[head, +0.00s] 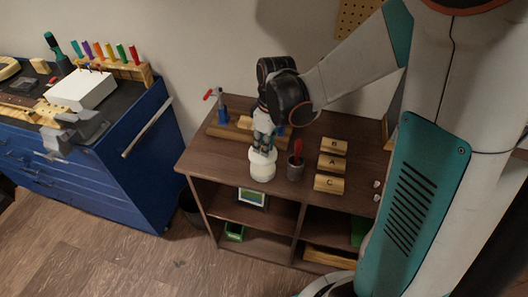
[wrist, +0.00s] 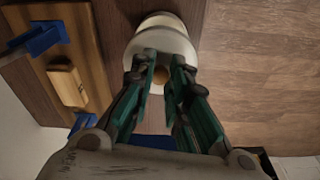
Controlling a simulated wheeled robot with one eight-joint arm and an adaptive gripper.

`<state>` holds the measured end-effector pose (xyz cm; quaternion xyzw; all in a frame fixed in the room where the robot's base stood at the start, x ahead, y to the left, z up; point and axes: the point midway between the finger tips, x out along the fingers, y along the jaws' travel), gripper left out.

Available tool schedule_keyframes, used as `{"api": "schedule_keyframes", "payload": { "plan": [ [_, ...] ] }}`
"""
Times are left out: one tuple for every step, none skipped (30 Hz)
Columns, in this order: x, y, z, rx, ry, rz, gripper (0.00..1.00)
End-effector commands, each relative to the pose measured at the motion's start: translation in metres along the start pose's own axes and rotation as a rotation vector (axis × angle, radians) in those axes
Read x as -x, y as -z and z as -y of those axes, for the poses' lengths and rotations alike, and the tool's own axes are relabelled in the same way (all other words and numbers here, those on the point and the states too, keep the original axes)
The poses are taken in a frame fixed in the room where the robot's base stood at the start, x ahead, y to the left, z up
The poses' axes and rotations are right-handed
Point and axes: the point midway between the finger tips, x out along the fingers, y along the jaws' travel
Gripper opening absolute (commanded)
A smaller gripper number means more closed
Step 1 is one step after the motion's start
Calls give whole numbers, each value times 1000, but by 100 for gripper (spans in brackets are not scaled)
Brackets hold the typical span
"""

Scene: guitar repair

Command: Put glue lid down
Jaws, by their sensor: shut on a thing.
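The white glue pot (head: 262,172) stands upright on the brown shelf top, near its front edge. My gripper (head: 262,146) is right above it, pointing down. In the wrist view, my gripper (wrist: 161,72) is shut on the small brown knob (wrist: 160,76) of the white glue lid (wrist: 160,43). The cream side of the pot (wrist: 162,20) shows beyond the lid. The lid is over the pot's top; I cannot tell whether it rests on it or is slightly above. The fingers hide part of the lid.
A dark cup (head: 295,171) with a red-handled tool stands close to the right of the pot. Wooden blocks marked B (head: 333,146), A (head: 332,164) and C (head: 329,184) lie farther right. A wooden board (head: 228,133) with blue clamps lies behind. The shelf top left of the pot is clear.

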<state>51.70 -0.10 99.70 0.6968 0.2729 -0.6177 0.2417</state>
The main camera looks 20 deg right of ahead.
Motion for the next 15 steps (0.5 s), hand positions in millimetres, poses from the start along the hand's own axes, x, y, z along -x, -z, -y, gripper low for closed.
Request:
{"api": "schedule_keyframes", "payload": {
  "plan": [
    [21, 2, 0, 0, 0, 0, 0],
    [29, 3, 0, 0, 0, 0, 0],
    [41, 4, 0, 0, 0, 0, 0],
    [49, 5, 0, 0, 0, 0, 0],
    [57, 6, 0, 0, 0, 0, 0],
    [67, 8, 0, 0, 0, 0, 0],
    [74, 8, 0, 0, 0, 0, 0],
    [80, 9, 0, 0, 0, 0, 0],
    [88, 10, 0, 0, 0, 0, 0],
    [94, 11, 0, 0, 0, 0, 0],
    [99, 12, 0, 0, 0, 0, 0],
    [105, 13, 0, 0, 0, 0, 0],
    [109, 13, 0, 0, 0, 0, 0],
    [113, 13, 0, 0, 0, 0, 0],
    [117, 14, 0, 0, 0, 0, 0]
  ]
}}
